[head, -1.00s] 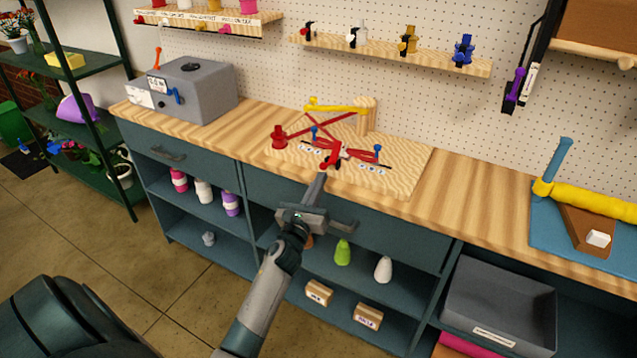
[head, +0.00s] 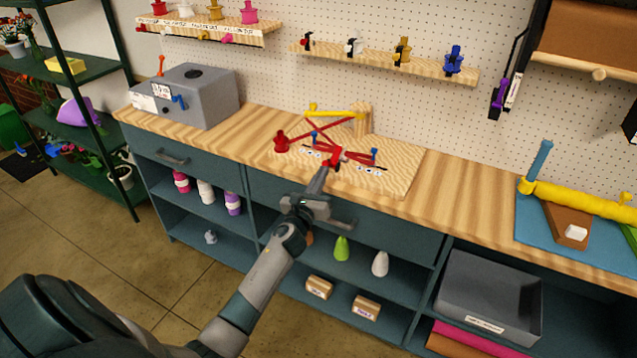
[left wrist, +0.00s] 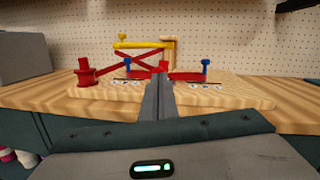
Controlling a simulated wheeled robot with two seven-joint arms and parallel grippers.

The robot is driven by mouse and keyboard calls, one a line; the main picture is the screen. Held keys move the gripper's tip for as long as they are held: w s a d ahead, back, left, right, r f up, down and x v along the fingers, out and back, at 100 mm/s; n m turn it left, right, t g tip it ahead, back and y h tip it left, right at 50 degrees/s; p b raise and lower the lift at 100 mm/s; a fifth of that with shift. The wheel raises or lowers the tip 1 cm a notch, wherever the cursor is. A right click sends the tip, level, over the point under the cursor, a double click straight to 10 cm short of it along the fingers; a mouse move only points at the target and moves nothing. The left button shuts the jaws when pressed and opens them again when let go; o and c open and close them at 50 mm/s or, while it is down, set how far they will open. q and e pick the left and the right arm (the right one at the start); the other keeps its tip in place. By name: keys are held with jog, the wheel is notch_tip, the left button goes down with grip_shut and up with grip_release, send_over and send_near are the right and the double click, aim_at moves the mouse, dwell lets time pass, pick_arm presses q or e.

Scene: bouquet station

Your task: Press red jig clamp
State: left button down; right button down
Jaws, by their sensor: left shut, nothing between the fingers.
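The red jig clamp (head: 338,154) sits on a light wooden jig board (head: 398,180) on the workbench, with blue-knobbed pins on either side of it. Crossed red bars and a yellow bar (head: 335,113) stand behind it. In the left wrist view the red clamp (left wrist: 187,77) shows just beyond the fingers and is partly hidden by them. My left gripper (head: 322,172) is shut and empty, its tips at the front edge of the board, close to the clamp; I cannot tell whether they touch it. My right gripper is not in view.
A grey box machine (head: 196,95) stands at the bench's left end. A blue mat (head: 535,215) with a yellow roll lies at the right. A shelf with colored clips (head: 385,64) hangs above. The bench right of the board is clear.

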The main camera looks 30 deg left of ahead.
aim_at(328, 163)
pick_arm(q)
jog(key=shift+w+a+r+p, duration=0.1)
jog(key=shift+w+r+p, duration=0.35)
jog(key=shift+w+r, duration=0.35)
jog(key=shift+w+a+r+p, duration=0.1)
jog(key=shift+w+r+p, duration=0.4)
jog(key=shift+r, duration=0.55)
jog(key=shift+w+r+p, duration=0.35)
jog(key=shift+w+r, duration=0.45)
jog(key=shift+r, duration=0.1)
